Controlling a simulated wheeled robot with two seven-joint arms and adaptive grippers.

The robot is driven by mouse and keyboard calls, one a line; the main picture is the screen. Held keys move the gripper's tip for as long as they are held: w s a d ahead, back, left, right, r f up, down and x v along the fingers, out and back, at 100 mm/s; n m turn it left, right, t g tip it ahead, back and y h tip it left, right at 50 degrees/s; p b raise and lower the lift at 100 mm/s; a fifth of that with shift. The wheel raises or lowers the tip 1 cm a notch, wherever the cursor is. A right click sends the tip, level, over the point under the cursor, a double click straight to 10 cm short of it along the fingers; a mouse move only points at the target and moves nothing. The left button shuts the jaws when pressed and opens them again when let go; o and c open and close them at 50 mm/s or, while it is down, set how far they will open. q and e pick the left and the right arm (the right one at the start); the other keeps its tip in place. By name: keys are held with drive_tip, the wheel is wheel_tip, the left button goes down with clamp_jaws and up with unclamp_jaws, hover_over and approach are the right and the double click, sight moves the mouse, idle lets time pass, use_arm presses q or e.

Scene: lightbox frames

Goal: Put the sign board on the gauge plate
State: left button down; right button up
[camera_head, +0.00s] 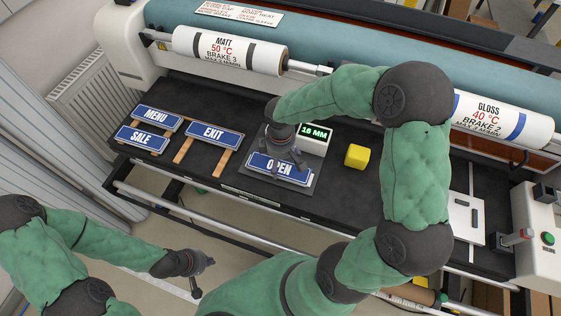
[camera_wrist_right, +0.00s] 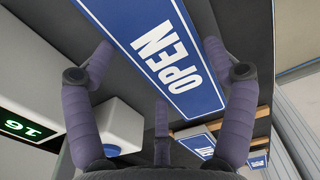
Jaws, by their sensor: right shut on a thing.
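The blue sign board reading OPEN (camera_head: 263,171) is over the dark grey gauge plate (camera_head: 259,187) beside the white gauge box with a green "16 MM" display (camera_head: 316,134). My right gripper (camera_head: 285,164) comes down on the sign and is shut on it; its fingers show on both sides of the sign in the right wrist view (camera_wrist_right: 160,65). I cannot tell whether the sign rests flat on the plate or is just above it. My left gripper (camera_head: 204,277) is open and empty, in front of the machine and away from the signs.
The EXIT sign (camera_head: 213,135), MENU sign (camera_head: 157,117) and SALE sign (camera_head: 141,138) lie on wooden strips at the left. A yellow block (camera_head: 357,156) stands right of the gauge. The MATT roll (camera_head: 229,50) and GLOSS roll (camera_head: 501,119) are behind the black table.

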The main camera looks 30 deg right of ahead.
sight(280, 164)
drive_tip(key=shift+r, duration=0.1)
drive_tip(key=shift+f, duration=0.2)
drive_tip(key=o, duration=1)
drive_tip(key=shift+o, duration=0.2)
drive_tip(key=shift+r, duration=0.15)
drive_tip(key=shift+r, duration=0.3)
wheel_tip(280, 164, up, 12)
drive_tip(key=p, duration=0.3)
drive_tip(key=shift+f, duration=0.25)
